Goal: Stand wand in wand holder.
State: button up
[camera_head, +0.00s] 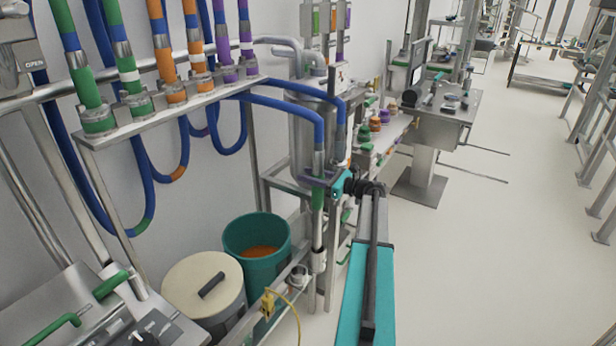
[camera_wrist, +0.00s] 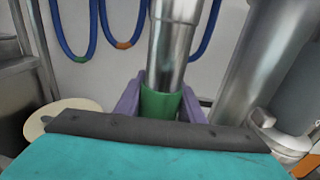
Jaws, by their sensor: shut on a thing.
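The wand (camera_head: 318,164) is an upright metal tube with a green band, its top end on a blue hose. My gripper (camera_head: 317,182), with purple fingers and a teal body, is shut on it. In the wrist view the purple fingers (camera_wrist: 160,104) lie on either side of the green band of the wand (camera_wrist: 172,50). Below the band, the head view shows a metal upright with a pale collar (camera_head: 318,261), which may be the wand holder. I cannot tell whether the wand's lower end is inside it.
A teal bucket (camera_head: 240,234) with orange contents and a lidded bin (camera_head: 190,280) stand left of my arm. A hose rack (camera_head: 170,108) runs along the wall. A steel tank (camera_head: 304,140) stands behind the wand. The floor (camera_head: 500,240) to the right is clear.

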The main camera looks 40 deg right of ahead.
jog(key=shift+w+d+f+b, duration=0.15)
jog(key=shift+f+b, duration=0.35)
jog(key=shift+f, duration=0.75)
jog(key=shift+s+d+f+b, duration=0.15)
jog(key=shift+f+b, duration=0.35)
jog(key=shift+f, duration=0.75)
jog(key=shift+w, duration=0.1)
jog(key=shift+f, duration=0.1)
jog(key=shift+f+b, duration=0.85)
jog(key=shift+f, duration=1.15)
jog(key=shift+f+b, duration=0.95)
jog(key=shift+f, duration=1.45)
dwell(0.9)
